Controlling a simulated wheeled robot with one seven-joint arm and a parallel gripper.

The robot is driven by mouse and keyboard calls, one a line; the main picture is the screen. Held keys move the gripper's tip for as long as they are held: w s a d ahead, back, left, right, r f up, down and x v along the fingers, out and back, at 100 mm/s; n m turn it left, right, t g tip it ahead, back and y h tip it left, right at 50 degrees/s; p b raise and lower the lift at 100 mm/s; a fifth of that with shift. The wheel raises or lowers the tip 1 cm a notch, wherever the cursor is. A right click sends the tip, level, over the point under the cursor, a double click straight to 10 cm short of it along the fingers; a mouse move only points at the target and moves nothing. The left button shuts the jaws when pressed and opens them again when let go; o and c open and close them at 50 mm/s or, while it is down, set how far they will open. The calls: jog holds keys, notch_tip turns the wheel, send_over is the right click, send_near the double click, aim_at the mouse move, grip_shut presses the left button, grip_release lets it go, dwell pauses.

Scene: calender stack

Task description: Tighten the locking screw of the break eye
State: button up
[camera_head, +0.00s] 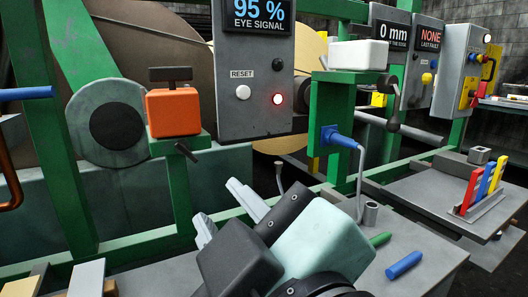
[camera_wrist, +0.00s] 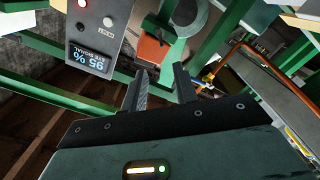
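The break eye, an orange block (camera_head: 172,112) with a dark cap on top, sits on a green bracket beside the signal panel in the head view. A small black lever (camera_head: 186,151), which looks like its locking screw, sticks out below the block. My gripper (camera_head: 216,200) is open and empty, below and to the right of the lever, apart from it. In the wrist view the two fingers (camera_wrist: 158,85) are spread, with the orange block (camera_wrist: 152,50) beyond the gap. That picture is upside down, and I cannot clearly make out the screw there.
The signal panel (camera_head: 240,60) reads 95 % and has a lit red lamp. A green post (camera_head: 178,190) stands below the bracket, and a grey roller end (camera_head: 108,120) is left of it.

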aim_at(185, 153)
jog(key=w+p, duration=0.1)
jog(key=p, duration=0.3)
jog(key=w+a+p, duration=0.1)
jog(key=p, duration=0.4)
jog(key=shift+a+r, duration=0.2)
jog(key=shift+r, duration=0.15)
jog(key=shift+w+p, duration=0.15)
jog(key=shift+p, duration=0.95)
jog(key=p+x, duration=0.1)
jog(key=x, duration=0.8)
jog(key=p+x, duration=0.1)
jog(key=x, duration=0.4)
jog(key=shift+w+a+f+p, duration=0.2)
jog(key=shift+a+f+p, duration=0.05)
jog(key=shift+p, duration=0.1)
grip_shut()
